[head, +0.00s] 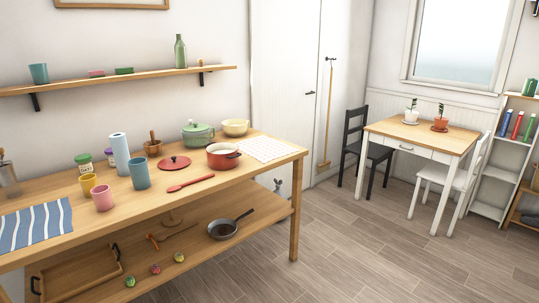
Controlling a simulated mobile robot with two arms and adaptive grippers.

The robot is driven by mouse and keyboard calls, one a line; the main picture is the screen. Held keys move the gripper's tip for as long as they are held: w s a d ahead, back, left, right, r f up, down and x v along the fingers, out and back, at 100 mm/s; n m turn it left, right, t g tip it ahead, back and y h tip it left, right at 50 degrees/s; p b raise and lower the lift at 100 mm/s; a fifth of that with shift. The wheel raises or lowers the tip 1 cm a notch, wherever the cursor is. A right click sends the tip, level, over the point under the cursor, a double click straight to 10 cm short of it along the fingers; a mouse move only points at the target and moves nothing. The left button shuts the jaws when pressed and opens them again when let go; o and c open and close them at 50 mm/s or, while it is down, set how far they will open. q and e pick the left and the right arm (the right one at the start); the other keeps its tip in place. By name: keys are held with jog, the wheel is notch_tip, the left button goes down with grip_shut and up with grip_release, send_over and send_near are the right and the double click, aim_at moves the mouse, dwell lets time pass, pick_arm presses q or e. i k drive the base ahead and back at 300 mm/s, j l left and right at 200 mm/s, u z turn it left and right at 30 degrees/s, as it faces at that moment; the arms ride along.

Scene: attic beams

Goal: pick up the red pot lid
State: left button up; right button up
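The red pot lid (174,163) lies flat on the wooden counter (265,185), with a dark knob on top. It is just left of the red pot (223,156), which stands open with pale contents inside. A red spoon (190,183) lies in front of the lid, and a blue cup (139,172) stands to its left. Neither of my grippers shows in the head view.
A green pot (197,134), a cream bowl (235,127) and a mortar (153,146) stand behind the lid. A paper towel roll (120,154) stands to the left. A lower shelf (205,247) holds a frying pan (223,229).

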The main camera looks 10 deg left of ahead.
aim_at(173, 163)
jog(key=i+l+u, duration=0.1)
jog(key=i+u, duration=0.35)
jog(key=i+l+u, duration=0.2)
jog(key=u, duration=0.3)
jog(key=i+l+u, duration=0.25)
jog(key=l+u, duration=0.2)
jog(key=j, duration=0.05)
